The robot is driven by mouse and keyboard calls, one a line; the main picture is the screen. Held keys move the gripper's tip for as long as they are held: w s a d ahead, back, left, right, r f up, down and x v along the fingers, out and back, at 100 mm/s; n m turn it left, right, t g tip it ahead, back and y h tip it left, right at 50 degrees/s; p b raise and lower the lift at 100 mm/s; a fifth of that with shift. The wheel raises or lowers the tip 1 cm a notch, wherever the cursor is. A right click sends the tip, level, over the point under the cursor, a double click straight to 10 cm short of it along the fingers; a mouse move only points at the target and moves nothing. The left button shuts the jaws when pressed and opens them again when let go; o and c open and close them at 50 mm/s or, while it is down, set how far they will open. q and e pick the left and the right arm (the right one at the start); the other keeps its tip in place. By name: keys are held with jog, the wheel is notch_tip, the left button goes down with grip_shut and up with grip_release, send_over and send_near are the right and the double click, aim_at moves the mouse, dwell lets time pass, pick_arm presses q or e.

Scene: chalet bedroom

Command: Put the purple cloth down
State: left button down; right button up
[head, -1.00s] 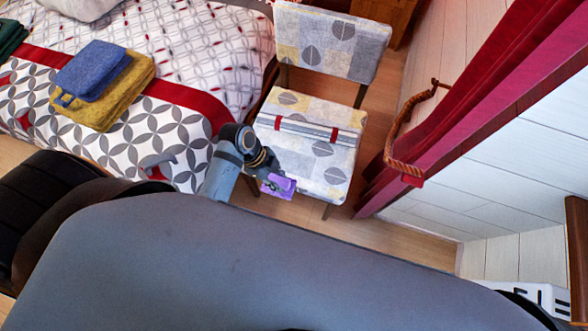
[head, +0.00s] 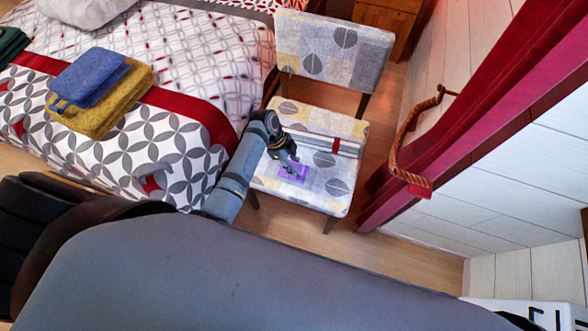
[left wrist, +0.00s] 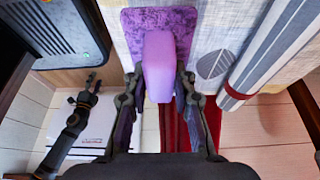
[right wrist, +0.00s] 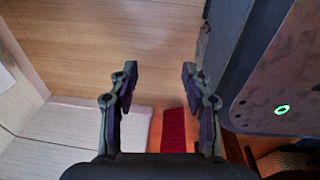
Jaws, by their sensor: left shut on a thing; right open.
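The purple cloth (head: 298,172) is at the patterned chair seat (head: 330,190), near its front left part. In the left wrist view it shows as a lighter purple raised part (left wrist: 159,62) between the fingers and a flat, mottled darker part (left wrist: 188,22) beyond. My left gripper (head: 290,165) is shut on the raised part; its fingers also show in the left wrist view (left wrist: 160,80). I cannot tell whether the whole flat part touches the seat. My right gripper (right wrist: 160,78) is open and empty over a wood floor, seen only in the right wrist view.
A grey-white roll with a red band (head: 335,144) lies across the seat behind the cloth. The chair back (head: 335,45) rises behind. The bed (head: 205,120) with folded blue (head: 90,75) and yellow towels (head: 125,95) is left. A red curtain (head: 455,105) hangs at right.

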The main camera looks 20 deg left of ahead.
pick_arm(q)
jog(key=f, duration=0.2)
jog(key=f+b, duration=0.1)
jog(key=shift+w+f, duration=0.25)
jog(key=shift+f, duration=0.1)
jog(key=shift+r, duration=0.1)
pick_arm(e)
jog(key=shift+w+f, duration=0.3)
jog(key=shift+w, duration=0.35)
pick_arm(q)
jog(key=c, duration=1.1)
grip_release()
pick_arm(e)
jog(key=shift+w, duration=0.1)
